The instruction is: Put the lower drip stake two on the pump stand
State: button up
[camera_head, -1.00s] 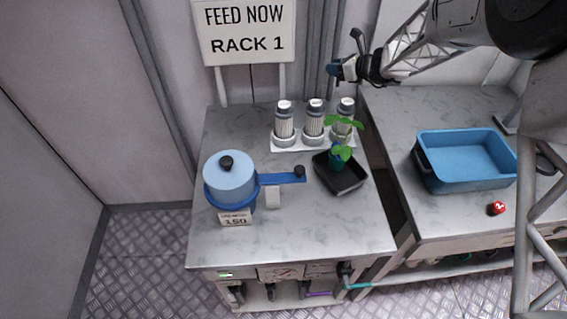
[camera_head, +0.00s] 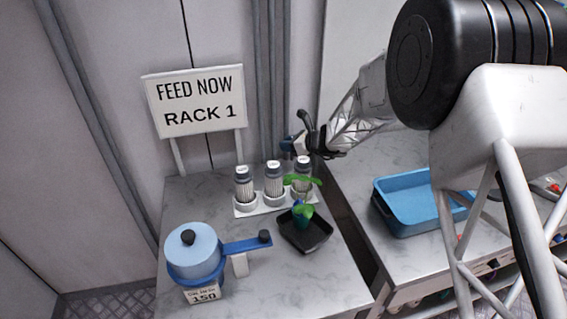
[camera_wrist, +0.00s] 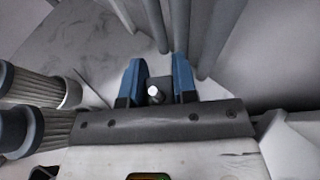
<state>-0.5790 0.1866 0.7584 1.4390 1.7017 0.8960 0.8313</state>
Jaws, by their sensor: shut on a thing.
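My gripper (camera_head: 290,145) is at the back of the left table, close above and behind the right bottle of the small rack. In the wrist view its blue fingers (camera_wrist: 157,80) are shut on a small dark piece with a white round end (camera_wrist: 155,94). Most of that piece is hidden, so I cannot tell whether it is drip stake two. A blue stand (camera_head: 247,246) with a black knob carries a light blue lidded pot (camera_head: 193,257) and a 150 label at the front left. I cannot tell whether it is the pump stand.
Several grey-capped bottles (camera_head: 274,182) stand in a white rack. A black tray (camera_head: 318,240) with a seedling sits in front of them. A blue bin (camera_head: 405,217) is on the right table, beyond a narrow gap. A FEED NOW RACK 1 sign (camera_head: 195,100) stands behind.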

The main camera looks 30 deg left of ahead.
jog(key=shift+f, duration=0.9)
jog(key=shift+f, duration=0.1)
jog(key=shift+f, duration=1.75)
jog(key=shift+f, duration=0.15)
jog(key=o, duration=1)
jog(key=shift+c, duration=0.2)
jog(key=shift+r, duration=0.2)
jog(key=v, duration=1.2)
